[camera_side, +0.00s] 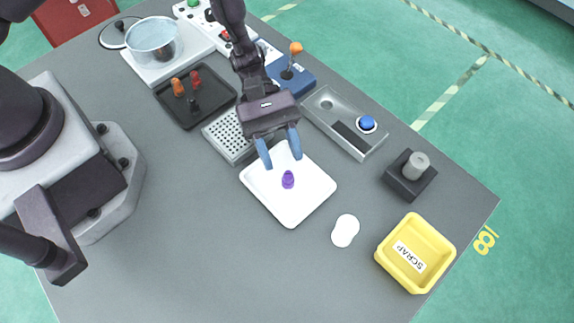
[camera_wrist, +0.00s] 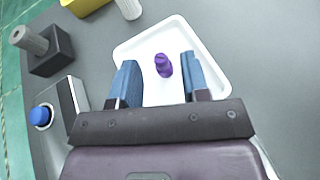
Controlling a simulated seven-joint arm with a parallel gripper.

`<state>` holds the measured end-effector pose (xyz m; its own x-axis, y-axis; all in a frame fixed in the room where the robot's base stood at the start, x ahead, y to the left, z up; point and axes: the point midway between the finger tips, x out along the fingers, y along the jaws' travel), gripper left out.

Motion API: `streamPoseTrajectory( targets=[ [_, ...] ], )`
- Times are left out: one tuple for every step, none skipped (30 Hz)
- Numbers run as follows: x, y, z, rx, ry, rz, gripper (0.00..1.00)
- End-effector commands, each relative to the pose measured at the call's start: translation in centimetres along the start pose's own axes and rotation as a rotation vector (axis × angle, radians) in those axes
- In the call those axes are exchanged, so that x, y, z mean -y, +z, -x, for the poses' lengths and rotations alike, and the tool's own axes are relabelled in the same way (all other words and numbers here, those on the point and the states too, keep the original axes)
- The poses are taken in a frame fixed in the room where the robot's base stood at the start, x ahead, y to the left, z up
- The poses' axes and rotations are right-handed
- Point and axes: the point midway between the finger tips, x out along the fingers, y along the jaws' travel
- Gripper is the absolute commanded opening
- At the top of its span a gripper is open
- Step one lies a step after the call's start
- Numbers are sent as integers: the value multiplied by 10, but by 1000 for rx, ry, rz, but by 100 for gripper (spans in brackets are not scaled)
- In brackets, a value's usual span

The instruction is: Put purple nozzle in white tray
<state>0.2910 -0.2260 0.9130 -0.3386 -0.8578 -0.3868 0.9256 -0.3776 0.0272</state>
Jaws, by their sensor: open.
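The purple nozzle (camera_side: 288,180) stands in the white tray (camera_side: 292,215), near its middle. In the wrist view the purple nozzle (camera_wrist: 163,65) shows just beyond and between the two blue fingertips, with the tray floor (camera_wrist: 135,50) around it. My gripper (camera_side: 279,155) is open and empty, above the back part of the tray. In the wrist view my gripper (camera_wrist: 160,75) has clear space between its fingers, and neither finger touches the nozzle.
A black tray (camera_side: 215,115) with orange and black nozzles and a perforated grey block (camera_side: 226,136) lie behind.

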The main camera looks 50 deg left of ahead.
Motion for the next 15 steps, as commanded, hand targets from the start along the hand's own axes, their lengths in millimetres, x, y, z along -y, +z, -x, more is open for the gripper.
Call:
streamPoseTrajectory(
  targets=[
    [-2, 0, 14, -2, 7, -1, 42],
    [-1, 0, 20, -1, 6, 0, 42],
    [-1, 0, 29, -1, 5, 1, 42],
    [-1, 0, 36, -2, 6, 0, 42],
    [-1, 0, 42, -2, 5, -1, 42],
    [-1, 0, 50, -1, 5, 0, 42],
    [0, 0, 55, -1, 4, 0, 42],
    [0, 0, 60, -2, 4, 1, 42],
    [-1, 0, 66, -1, 4, 0, 42],
    [0, 0, 70, 0, 2, -1, 42],
    [0, 0, 73, 0, 2, 0, 42],
    [0, 0, 77, 0, 3, 0, 42],
    [0, 0, 79, -1, 2, 0, 42],
    [0, 0, 81, -1, 1, 1, 42],
    [0, 0, 83, 0, 0, 1, 42]
  ],
)
